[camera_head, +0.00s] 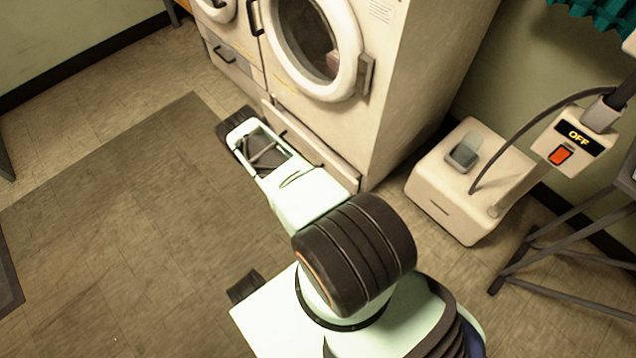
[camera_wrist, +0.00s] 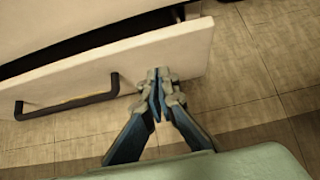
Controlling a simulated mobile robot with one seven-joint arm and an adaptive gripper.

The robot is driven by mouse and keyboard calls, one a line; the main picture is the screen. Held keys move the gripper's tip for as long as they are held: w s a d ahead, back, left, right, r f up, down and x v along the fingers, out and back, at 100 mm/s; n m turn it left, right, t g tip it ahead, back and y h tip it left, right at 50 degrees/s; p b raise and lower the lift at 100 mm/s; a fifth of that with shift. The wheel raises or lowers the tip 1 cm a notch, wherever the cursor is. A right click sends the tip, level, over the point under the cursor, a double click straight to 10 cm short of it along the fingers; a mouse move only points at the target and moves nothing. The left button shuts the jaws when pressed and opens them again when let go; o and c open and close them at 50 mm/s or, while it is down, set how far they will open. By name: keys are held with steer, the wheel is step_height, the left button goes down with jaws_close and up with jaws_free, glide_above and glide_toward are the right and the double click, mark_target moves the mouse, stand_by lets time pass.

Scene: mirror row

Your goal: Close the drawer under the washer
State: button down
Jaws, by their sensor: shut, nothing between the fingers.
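The washer (camera_head: 401,75) is a cream machine with a round white-rimmed door, at the top of the head view. The drawer under it (camera_head: 324,161) stands partly out, and my arm hides some of its front. In the wrist view the drawer front (camera_wrist: 165,59) slants across the upper part, with a dark gap behind its top edge. Its dark bar handle (camera_wrist: 70,104) is left of my fingers. My gripper (camera_wrist: 158,78) is shut and empty, its tips at the front's lower right part. I cannot tell whether they touch it.
A second machine with its own drawer (camera_head: 234,66) stands left of the washer. A cream box with an OFF switch panel (camera_head: 566,145) and a dark metal stand (camera_head: 560,247) are at the right.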

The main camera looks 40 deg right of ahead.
mark_target(341, 169)
steer(key=shift+w+d+f, duration=0.1)
steer(key=shift+d, duration=1.05)
steer(key=shift+w+d+f, duration=0.1)
steer(key=shift+d, duration=1)
steer(key=shift+d+b, duration=0.8)
steer(key=shift+d, duration=0.65)
steer(key=shift+w+a, duration=0.1)
steer(key=shift+a, duration=0.05)
